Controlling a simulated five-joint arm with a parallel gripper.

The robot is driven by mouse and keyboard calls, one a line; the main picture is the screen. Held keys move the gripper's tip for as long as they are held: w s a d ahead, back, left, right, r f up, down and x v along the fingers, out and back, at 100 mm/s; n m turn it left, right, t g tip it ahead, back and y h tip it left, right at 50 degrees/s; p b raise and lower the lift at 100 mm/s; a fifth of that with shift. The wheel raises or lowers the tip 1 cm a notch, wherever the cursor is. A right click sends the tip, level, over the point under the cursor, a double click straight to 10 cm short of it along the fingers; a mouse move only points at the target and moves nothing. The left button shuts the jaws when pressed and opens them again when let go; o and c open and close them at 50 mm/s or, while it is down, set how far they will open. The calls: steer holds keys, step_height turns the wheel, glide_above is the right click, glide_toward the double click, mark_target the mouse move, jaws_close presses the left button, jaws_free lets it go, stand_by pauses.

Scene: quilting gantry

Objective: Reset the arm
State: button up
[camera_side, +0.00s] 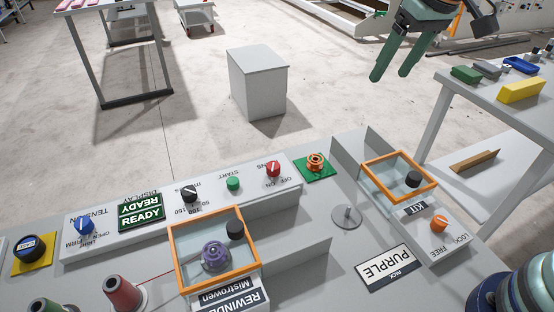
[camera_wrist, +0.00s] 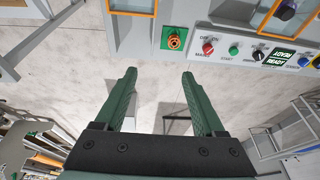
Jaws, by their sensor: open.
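My gripper (camera_side: 397,58) hangs high at the top right of the side view, clear of the panel, with its two green fingers apart and nothing between them. In the wrist view my gripper (camera_wrist: 160,85) is open over bare floor, with the panel beyond the fingertips. The control panel (camera_side: 300,280) fills the lower part of the side view. A second orange-framed cover (camera_side: 398,175) stands at the right, beside the KIT label.
An orange spool (camera_side: 316,162) sits on a green square. A bare metal post disc (camera_side: 346,217) is near the PURPLE card (camera_side: 385,267). A grey box (camera_side: 258,82) stands on the floor. A side table (camera_side: 490,90) at the right holds coloured blocks.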

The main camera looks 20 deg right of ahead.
steer(key=s+d+f+t, duration=0.2)
steer(key=s+d, duration=0.4)
steer(key=s, duration=0.4)
steer(key=shift+s+d+f+h, duration=0.15)
steer(key=shift+d+f+h, duration=0.15)
steer(key=shift+f, duration=0.5)
